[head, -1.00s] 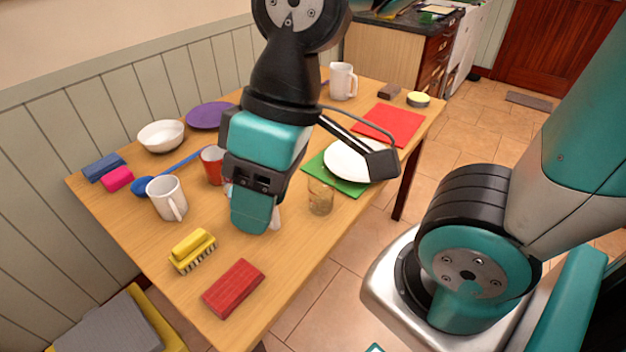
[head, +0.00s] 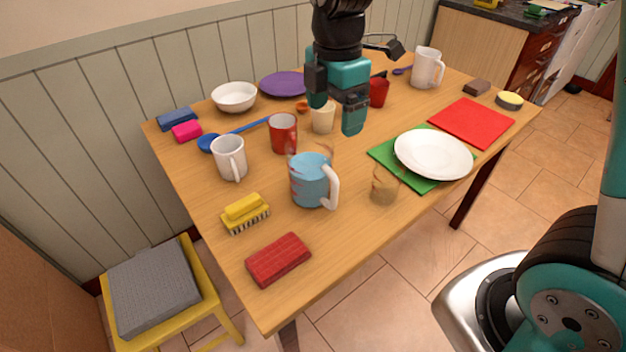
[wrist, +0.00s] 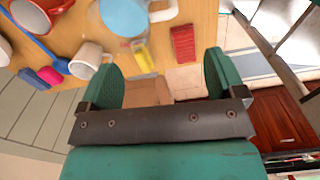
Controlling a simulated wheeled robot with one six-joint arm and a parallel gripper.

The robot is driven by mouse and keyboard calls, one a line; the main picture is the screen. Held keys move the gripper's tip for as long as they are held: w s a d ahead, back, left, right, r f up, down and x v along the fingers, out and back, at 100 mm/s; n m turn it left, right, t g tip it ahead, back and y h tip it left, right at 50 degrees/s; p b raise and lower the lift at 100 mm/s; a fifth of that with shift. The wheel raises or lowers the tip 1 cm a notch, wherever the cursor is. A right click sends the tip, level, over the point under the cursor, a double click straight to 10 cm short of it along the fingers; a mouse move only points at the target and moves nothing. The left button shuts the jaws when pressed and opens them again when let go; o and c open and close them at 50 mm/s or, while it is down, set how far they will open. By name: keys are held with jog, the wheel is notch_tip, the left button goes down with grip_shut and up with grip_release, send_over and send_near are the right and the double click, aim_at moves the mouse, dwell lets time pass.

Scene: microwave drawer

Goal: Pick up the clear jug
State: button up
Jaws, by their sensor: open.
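A small see-through vessel (head: 385,190), tinted tan by the table behind it, stands near the table's front edge, left of the green mat. I cannot make out a handle on it. A blue jug (head: 312,182) with a white handle and a partly see-through, streaked rim stands to its left; I cannot tell for sure which one is the clear jug. The blue jug also shows at the top of the wrist view (wrist: 124,14). My gripper (head: 336,108) is open, beyond the blue jug and apart from both. In the wrist view its fingers (wrist: 162,82) are spread with nothing held.
A red cup (head: 283,135), a white mug (head: 229,160) and a cream cup (head: 322,118) stand near the blue jug. A yellow brush (head: 245,212) and a red block (head: 278,260) lie toward the front. A white plate (head: 433,153) sits on the green mat at right.

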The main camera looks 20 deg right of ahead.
aim_at(330, 170)
notch_tip(330, 170, down, 11)
jog(key=shift+r, duration=0.15)
jog(key=shift+s+a+f, duration=0.1)
jog(key=shift+s+f, duration=0.05)
jog(key=shift+f, duration=1.2)
jog(key=shift+s+a+f, duration=0.1)
jog(key=shift+f, duration=1.2)
jog(key=c, duration=1.5)
jog(key=shift+c, duration=0.2)
jog(key=shift+r, duration=0.1)
